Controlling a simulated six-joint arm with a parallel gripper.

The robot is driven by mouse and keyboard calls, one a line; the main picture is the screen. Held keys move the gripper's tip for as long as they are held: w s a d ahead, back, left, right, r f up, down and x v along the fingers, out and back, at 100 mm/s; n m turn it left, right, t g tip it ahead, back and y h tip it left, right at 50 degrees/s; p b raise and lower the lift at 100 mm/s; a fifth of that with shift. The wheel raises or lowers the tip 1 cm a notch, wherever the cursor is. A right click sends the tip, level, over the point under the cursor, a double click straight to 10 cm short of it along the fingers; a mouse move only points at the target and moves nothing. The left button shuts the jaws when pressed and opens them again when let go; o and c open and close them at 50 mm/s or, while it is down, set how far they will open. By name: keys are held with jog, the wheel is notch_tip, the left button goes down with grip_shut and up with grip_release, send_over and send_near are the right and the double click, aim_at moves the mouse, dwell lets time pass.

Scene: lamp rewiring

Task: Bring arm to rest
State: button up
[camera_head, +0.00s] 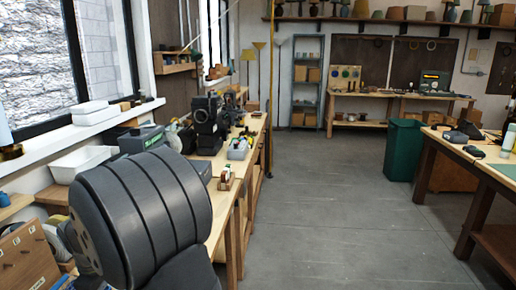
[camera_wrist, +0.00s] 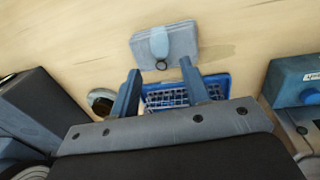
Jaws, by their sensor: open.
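My gripper (camera_wrist: 160,72) shows in the wrist view with its two blue-grey fingers spread apart. Nothing is seen between them. It is over a pale wooden bench top (camera_wrist: 70,35). A flat grey-blue case-like object (camera_wrist: 165,45) with a strap and a small dark ring lies just beyond the fingertips. A blue basket (camera_wrist: 178,96) with a mesh bottom shows between and behind the fingers, partly hidden by the gripper. In the head view, the dark rounded link of my arm fills the lower left, and the gripper is not seen there.
In the wrist view, a blue-topped device (camera_wrist: 293,80) is at right and a dark block (camera_wrist: 45,105) at left. In the head view, dark equipment (camera_head: 208,120) stands on the long bench. A green bin (camera_head: 402,150) and right-hand table (camera_head: 470,150) flank open floor (camera_head: 320,210).

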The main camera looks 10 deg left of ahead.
notch_tip(320, 180, up, 2)
jog(key=shift+r, duration=0.1)
jog(key=w+d+r, duration=0.5)
jog(key=d+r, duration=0.2)
jog(key=d, duration=0.4)
jog(key=shift+m, duration=0.4)
jog(key=s+a+f, duration=0.1)
jog(key=a+f, duration=0.2)
jog(key=a, duration=0.2)
jog(key=s+a+f, duration=0.2)
jog(key=a+f, duration=0.2)
jog(key=a, duration=0.1)
jog(key=s+a+f, duration=0.2)
jog(key=a+f, duration=0.2)
jog(key=a, duration=0.1)
jog(key=shift+a, duration=0.3)
jog(key=f, duration=0.3)
jog(key=shift+s+a, duration=0.15)
jog(key=shift+a, duration=0.2)
jog(key=shift+f, duration=0.65)
